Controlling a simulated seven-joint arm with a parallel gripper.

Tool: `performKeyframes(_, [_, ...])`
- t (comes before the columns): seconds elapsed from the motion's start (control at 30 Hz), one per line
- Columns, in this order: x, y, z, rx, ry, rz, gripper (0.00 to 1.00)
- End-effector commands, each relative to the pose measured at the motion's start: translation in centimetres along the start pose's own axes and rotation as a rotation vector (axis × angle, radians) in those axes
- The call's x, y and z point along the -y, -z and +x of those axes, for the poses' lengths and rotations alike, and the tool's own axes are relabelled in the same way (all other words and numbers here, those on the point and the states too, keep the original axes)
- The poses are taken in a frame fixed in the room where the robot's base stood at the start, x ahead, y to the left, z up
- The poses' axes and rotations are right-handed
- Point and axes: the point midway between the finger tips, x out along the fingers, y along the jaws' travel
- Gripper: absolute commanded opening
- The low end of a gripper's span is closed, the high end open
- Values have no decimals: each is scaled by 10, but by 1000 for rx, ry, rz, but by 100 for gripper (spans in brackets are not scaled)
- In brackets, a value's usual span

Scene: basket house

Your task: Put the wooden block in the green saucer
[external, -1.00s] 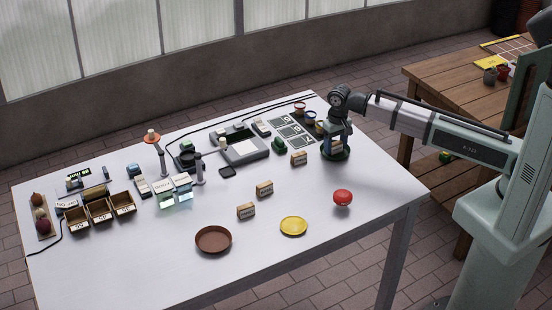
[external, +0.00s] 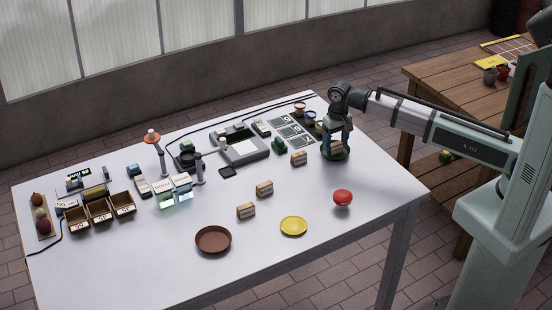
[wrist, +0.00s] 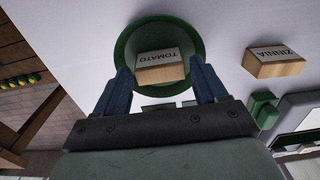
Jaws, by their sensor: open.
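The green saucer (external: 343,156) is at the right of the table, under my gripper (external: 336,147). In the wrist view the saucer (wrist: 128,42) holds a wooden block (wrist: 161,73) labelled TOMATO, which looks to lie within its rim. My gripper (wrist: 164,82) is open, with one blue finger on each side of the block. A gap shows between the block and each finger. In the external view the fingers hide much of the block and saucer.
Other wooden blocks stand nearby: one (external: 299,158) just left of the saucer, two more (external: 264,189) (external: 246,210) further left. A red-topped object (external: 343,197), a yellow saucer (external: 293,226) and a brown saucer (external: 213,240) are nearer the front. The front right tabletop is clear.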

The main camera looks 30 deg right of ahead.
Motion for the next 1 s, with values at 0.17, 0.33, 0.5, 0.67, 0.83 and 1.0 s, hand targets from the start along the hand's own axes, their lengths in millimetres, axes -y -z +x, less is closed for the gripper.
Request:
performKeyframes(0.17, [0, 1, -30, -2, 1, 0, 72])
performKeyframes(0.33, [0, 1, -56, -2, 1, 0, 72])
performKeyframes(0.5, [0, 1, -80, -1, 1, 0, 72])
performKeyframes(0.67, [0, 0, -96, -1, 0, 0, 72])
performKeyframes(0.83, [0, 0, -103, 0, 0, 0, 72])
performKeyframes(1.0, [0, 0, -104, 0, 0, 0, 72])
